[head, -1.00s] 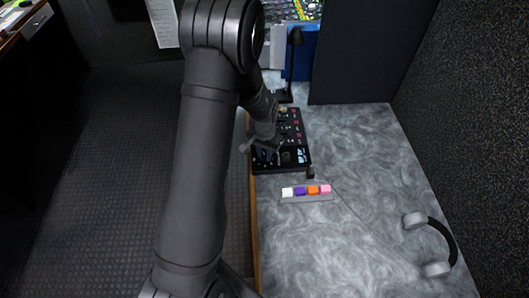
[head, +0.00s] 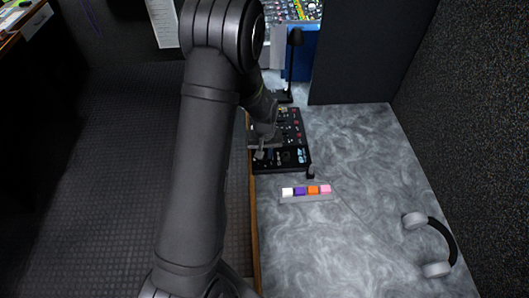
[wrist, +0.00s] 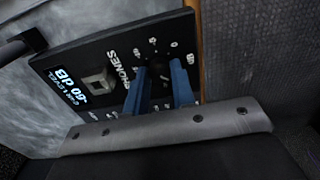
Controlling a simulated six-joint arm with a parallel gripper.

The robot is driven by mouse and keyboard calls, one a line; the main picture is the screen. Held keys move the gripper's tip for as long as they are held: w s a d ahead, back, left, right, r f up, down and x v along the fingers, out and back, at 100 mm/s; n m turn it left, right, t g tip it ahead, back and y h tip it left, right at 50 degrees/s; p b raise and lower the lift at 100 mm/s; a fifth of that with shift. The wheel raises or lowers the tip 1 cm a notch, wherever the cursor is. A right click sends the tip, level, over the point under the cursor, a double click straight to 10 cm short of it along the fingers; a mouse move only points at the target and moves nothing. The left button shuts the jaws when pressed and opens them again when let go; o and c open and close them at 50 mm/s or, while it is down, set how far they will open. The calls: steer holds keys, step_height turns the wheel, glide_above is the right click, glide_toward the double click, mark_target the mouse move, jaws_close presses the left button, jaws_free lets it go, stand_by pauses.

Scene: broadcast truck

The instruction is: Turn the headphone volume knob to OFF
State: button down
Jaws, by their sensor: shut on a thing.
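The black control panel (head: 295,158) lies at the left edge of the grey marbled counter. In the wrist view the panel (wrist: 84,52) shows tilted, with the word PHONES, a square button (wrist: 97,84) and a lit display (wrist: 70,85) reading about 60 dB. The dark headphone volume knob (wrist: 157,72) is beside PHONES, with white marks around it. My gripper (wrist: 158,78) has its two blue fingers on either side of the knob and is shut on it. The fingers hide part of the knob, and its pointer cannot be read. In the head view my gripper (head: 260,152) is over the panel's near left part.
A grey strip with white, purple, orange and pink blocks (head: 306,191) lies in front of the panel. A small black object (head: 311,172) stands at the panel's near right corner. Headphones (head: 436,246) lie at right. A dark partition (head: 360,50) stands behind. The counter's middle is clear.

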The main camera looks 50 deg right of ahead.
mark_target(265, 155)
stand_by(0.3)
steer(key=c, duration=1.2)
jaws_free()
step_height(265, 155, up, 18)
steer(key=shift+f, duration=0.25)
step_height(265, 155, down, 18)
steer(key=shift+r, duration=0.25)
steer(key=shift+r, duration=0.1)
